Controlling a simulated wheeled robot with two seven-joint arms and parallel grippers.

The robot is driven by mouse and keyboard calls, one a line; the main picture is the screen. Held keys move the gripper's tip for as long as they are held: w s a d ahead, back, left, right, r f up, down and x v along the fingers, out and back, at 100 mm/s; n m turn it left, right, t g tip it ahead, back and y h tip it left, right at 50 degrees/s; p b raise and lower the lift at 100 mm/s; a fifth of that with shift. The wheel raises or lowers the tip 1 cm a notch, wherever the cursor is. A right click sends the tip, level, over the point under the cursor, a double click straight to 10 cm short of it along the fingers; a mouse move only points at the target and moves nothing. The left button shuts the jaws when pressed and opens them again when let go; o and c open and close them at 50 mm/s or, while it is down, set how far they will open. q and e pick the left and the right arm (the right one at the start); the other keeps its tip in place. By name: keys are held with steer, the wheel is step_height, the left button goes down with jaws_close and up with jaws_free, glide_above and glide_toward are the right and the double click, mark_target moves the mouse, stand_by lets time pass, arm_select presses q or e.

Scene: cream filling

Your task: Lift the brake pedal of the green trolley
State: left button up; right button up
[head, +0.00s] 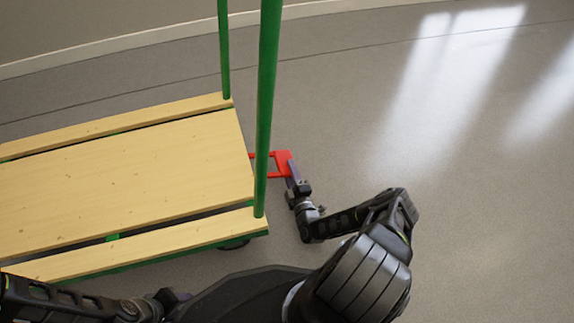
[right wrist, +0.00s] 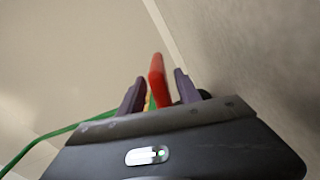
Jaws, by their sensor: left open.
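The green trolley has a wooden deck (head: 130,165) and green upright posts (head: 266,100). Its red brake pedal (head: 282,163) sticks out from the end of the deck on the right. My right gripper (head: 292,176) is at the pedal's outer end. In the right wrist view the red pedal (right wrist: 158,80) stands between the two purple fingers of my right gripper (right wrist: 160,88); whether both fingers press on it I cannot tell. My left gripper (head: 172,298) is low in the head view, in front of the trolley and away from the pedal, and open.
A green post stands close to the pedal, on its left side. A dark wheel (head: 234,244) shows under the near deck corner. The grey floor (head: 480,160) right of the pedal is clear. A wall (head: 90,30) runs behind the trolley.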

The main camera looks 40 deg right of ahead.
mark_target(282, 150)
steer(key=shift+b+x, duration=0.55)
steer(key=shift+x, duration=1.3)
jaws_close()
